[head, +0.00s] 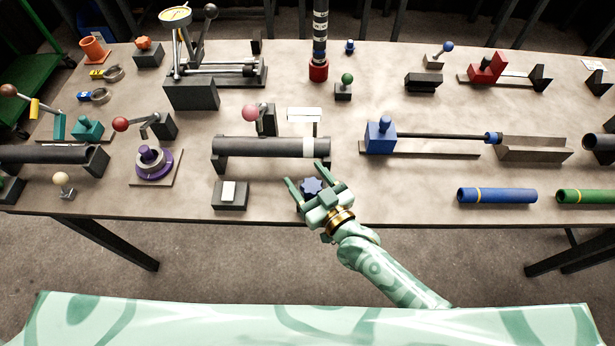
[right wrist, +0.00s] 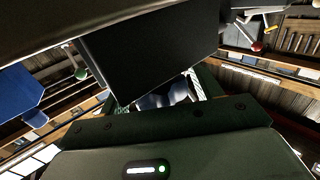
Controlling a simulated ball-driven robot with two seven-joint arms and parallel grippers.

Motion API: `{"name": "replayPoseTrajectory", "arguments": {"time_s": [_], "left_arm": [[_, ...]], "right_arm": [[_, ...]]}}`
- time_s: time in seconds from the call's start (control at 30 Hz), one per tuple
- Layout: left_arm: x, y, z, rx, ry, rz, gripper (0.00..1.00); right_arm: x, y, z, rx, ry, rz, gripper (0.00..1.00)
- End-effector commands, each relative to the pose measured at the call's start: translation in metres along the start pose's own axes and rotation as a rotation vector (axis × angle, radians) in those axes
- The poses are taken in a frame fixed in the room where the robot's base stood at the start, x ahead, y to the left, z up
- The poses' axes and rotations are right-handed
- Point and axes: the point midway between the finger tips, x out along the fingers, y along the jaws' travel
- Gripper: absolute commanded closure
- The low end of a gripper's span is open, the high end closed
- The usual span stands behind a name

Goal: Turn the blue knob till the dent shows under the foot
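The blue knob (head: 312,186), a lobed star shape, sits at the table's front edge, below the right end of a dark shaft (head: 262,147) with a pale band (head: 309,147). My right gripper (head: 305,174) is open, its two fingers spread on either side of the knob. Whether they touch it I cannot tell. In the right wrist view a bluish rounded part, likely the knob (right wrist: 165,97), shows between the fingers, partly hidden by a dark block (right wrist: 150,45). I cannot make out a dent or clearly identify the foot. My left gripper is not in view.
Left of the knob stands a dark block with a pale top (head: 228,193). A pink-ball lever (head: 252,112) stands behind the shaft. A blue tube (head: 497,195) lies to the right. The tabletop between the knob and that tube is clear.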

Motion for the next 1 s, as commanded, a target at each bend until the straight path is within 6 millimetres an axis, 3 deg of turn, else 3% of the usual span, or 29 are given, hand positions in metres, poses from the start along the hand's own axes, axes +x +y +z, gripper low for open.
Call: {"name": "replayPoseTrajectory", "arguments": {"time_s": [0.23,0.37,0.8,1.0], "left_arm": [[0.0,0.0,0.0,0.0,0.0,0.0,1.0],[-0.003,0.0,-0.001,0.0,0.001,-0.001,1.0],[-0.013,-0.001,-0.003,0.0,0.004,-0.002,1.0],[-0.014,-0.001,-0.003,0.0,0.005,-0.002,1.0]], "right_arm": [[-0.001,0.0,0.0,0.0,0.0,0.0,0.36],[-0.012,0.0,0.0,0.001,-0.001,0.0,0.36],[-0.123,0.0,0.0,0.001,-0.003,-0.001,0.36],[-0.155,0.0,0.001,0.0,-0.002,0.0,0.36]]}}
